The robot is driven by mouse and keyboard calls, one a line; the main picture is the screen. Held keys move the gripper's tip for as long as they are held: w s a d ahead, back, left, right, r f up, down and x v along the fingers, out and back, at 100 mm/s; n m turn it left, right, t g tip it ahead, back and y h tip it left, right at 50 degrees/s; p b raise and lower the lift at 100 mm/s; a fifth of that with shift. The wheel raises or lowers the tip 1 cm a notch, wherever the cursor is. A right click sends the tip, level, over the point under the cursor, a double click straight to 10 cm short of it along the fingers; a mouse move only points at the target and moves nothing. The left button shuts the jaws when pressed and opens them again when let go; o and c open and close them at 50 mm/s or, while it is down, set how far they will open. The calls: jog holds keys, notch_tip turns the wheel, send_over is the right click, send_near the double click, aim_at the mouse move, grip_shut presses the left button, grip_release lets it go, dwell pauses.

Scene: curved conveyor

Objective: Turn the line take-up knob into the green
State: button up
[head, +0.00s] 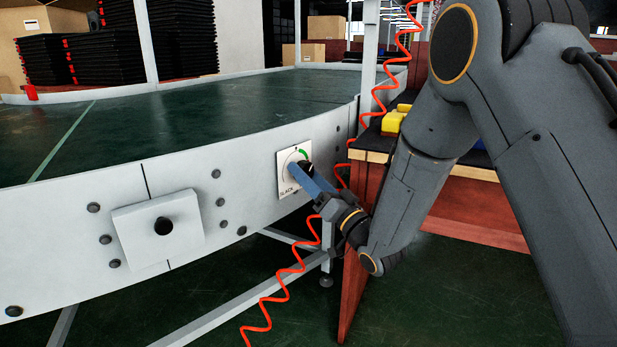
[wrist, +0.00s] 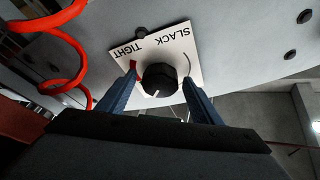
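The take-up knob (wrist: 159,79) is black and round, with a white pointer mark on its rim. It sits on a white plate (head: 285,160) on the conveyor's side wall. The wrist view shows the plate upside down, with TIGHT and SLACK lettering and a red mark near TIGHT. The pointer is at the knob's lower edge there, slightly left. A green arc (head: 303,152) shows on the plate's upper right in the head view. My gripper (wrist: 160,78) is open, with one blue finger on each side of the knob and small visible gaps. The head view partly hides the knob behind my gripper.
A red coiled hose (head: 283,285) hangs close by my gripper; it also shows in the wrist view (wrist: 60,50). A red-sided bench (head: 470,205) stands behind my arm.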

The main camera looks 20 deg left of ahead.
jog(key=shift+s+d, duration=0.1)
jog(key=p+v, duration=0.2)
jog(key=v, duration=0.5)
jog(key=shift+d+f, duration=0.2)
jog(key=shift+s, duration=0.15)
